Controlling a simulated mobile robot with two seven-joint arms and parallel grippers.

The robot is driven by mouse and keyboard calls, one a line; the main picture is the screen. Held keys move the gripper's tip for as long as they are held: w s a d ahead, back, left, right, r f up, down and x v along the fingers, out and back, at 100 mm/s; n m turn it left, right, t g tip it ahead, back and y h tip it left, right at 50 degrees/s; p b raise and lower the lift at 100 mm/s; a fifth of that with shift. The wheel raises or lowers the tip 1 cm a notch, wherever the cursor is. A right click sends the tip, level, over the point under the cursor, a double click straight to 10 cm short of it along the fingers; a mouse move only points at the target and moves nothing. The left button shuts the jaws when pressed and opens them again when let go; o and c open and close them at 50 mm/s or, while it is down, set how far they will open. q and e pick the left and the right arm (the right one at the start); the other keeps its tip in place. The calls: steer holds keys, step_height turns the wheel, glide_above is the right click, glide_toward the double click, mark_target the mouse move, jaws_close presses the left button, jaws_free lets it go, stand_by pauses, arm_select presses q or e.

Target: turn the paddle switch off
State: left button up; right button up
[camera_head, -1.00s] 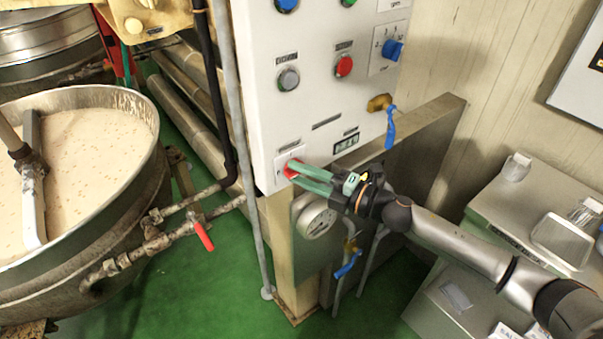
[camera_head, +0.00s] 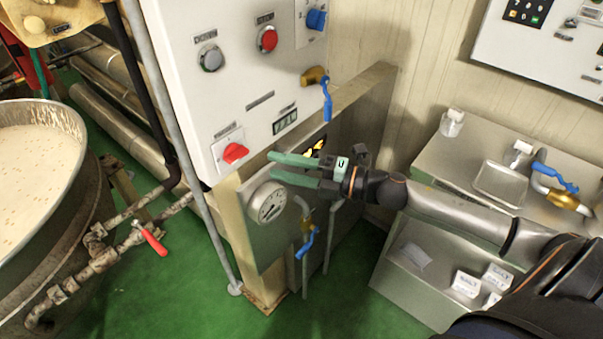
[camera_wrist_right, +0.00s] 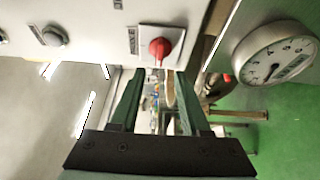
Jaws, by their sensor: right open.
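The red paddle switch (camera_head: 235,152) sits on a pale square plate at the lower left of the white control panel (camera_head: 225,100). Its handle lies at a slant across the plate in the head view. In the right wrist view the red paddle (camera_wrist_right: 160,48) shows just beyond the fingertips. My right gripper (camera_head: 272,165) has green fingers, parted and empty. It is to the right of the paddle, apart from it, with its fingers pointing left. It also shows in the right wrist view (camera_wrist_right: 157,76). My left gripper is not in view.
A round gauge (camera_head: 267,203) is just below my right gripper. Blue-handled valves (camera_head: 307,243) hang near it. A grey knob (camera_head: 210,58) and red button (camera_head: 267,39) are higher on the panel. The kettle (camera_head: 40,165) stands left, a steel cabinet (camera_head: 450,165) right.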

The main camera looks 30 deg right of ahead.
steer(key=shift+v, duration=1.95)
steer(key=s+f+m+h, duration=0.3)
steer(key=f+m+h, duration=0.1)
steer(key=f+m, duration=0.45)
steer(key=s+f+m+h, duration=0.2)
steer(key=f+m+h, duration=0.2)
steer(key=f+m, duration=0.45)
steer(key=s+a+f+m+g+h, duration=0.1)
steer(key=s+a+f+m+g, duration=0.3)
steer(key=s+a+f+m, duration=0.3)
steer(key=s+f, duration=0.4)
steer(key=shift+a+f+m+h+p, duration=0.15)
steer(key=shift+a+m+h+p, duration=0.1)
steer(key=shift+m+h+p, duration=0.1)
steer(key=shift+s, duration=0.15)
